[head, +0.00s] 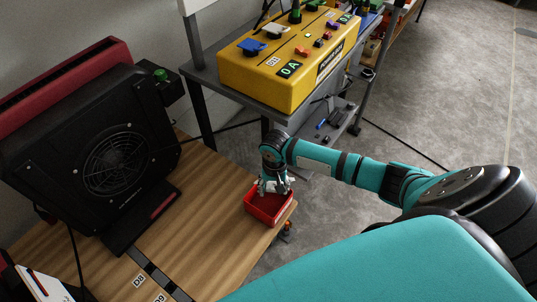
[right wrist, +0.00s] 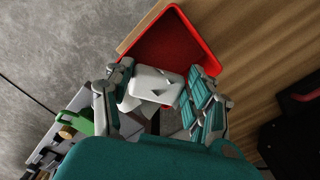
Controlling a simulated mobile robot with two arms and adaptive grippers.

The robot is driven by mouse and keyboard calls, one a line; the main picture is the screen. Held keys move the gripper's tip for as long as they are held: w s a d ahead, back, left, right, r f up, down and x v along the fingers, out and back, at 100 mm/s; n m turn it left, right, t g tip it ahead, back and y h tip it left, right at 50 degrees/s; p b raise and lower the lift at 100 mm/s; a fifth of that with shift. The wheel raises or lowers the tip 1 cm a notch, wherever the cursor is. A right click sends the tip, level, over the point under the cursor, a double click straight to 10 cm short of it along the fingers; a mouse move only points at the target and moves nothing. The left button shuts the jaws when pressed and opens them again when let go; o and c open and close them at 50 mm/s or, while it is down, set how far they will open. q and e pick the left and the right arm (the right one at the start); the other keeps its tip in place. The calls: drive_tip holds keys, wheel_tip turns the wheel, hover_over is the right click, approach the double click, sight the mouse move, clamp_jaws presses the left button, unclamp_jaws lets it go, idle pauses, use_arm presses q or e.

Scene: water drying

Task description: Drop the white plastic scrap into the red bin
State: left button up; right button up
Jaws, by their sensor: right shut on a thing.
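The red bin (head: 268,209) sits at the right corner of the wooden table. My right gripper (head: 274,187) is over the bin, its fingers at or just above the rim. In the right wrist view, the gripper (right wrist: 163,100) is shut on the white plastic scrap (right wrist: 155,86), which lies between its fingers. The red bin (right wrist: 178,42) shows behind the scrap there. The scrap is hard to make out in the head view. My left gripper is not in view.
A black fan unit (head: 115,155) stands on the wooden table (head: 220,250) at the left. A yellow control box (head: 290,65) sits on a grey cart behind the bin. The table is bare between the fan unit and the bin.

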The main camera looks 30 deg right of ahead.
drive_tip(key=o, duration=0.9)
wheel_tip(320, 180, up, 12)
drive_tip(key=shift+r, duration=0.1)
idle(0.4)
